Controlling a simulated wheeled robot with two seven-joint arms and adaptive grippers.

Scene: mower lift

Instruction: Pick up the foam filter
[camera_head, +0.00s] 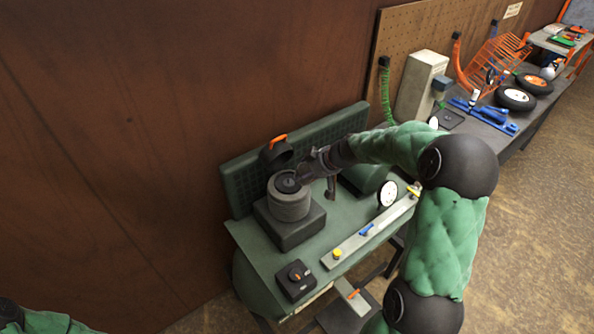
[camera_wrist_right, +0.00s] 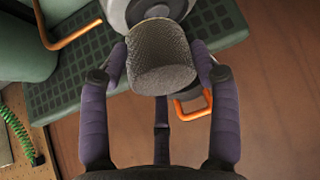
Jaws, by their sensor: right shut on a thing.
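The foam filter (camera_wrist_right: 160,58) is a dark grey, textured cylinder in the right wrist view. It sits between the two purple-grey fingers of my right gripper (camera_wrist_right: 160,64), which is shut on it. Behind it in that view is a pale round body (camera_wrist_right: 118,12), partly covered by the filter. In the head view my right gripper (camera_head: 312,178) is at the top of a grey cylindrical body (camera_head: 290,208) on a dark block. I cannot clearly make out the filter there, nor whether it touches that body. My left gripper is out of view.
A dark cup with an orange handle (camera_head: 276,150) stands behind the grey body. The green bench (camera_head: 255,250) also holds a gauge (camera_head: 387,194), a rail with knobs (camera_head: 350,242) and a small dark box (camera_head: 296,281). A pegboard and a bench with wheels (camera_head: 516,98) lie to the right.

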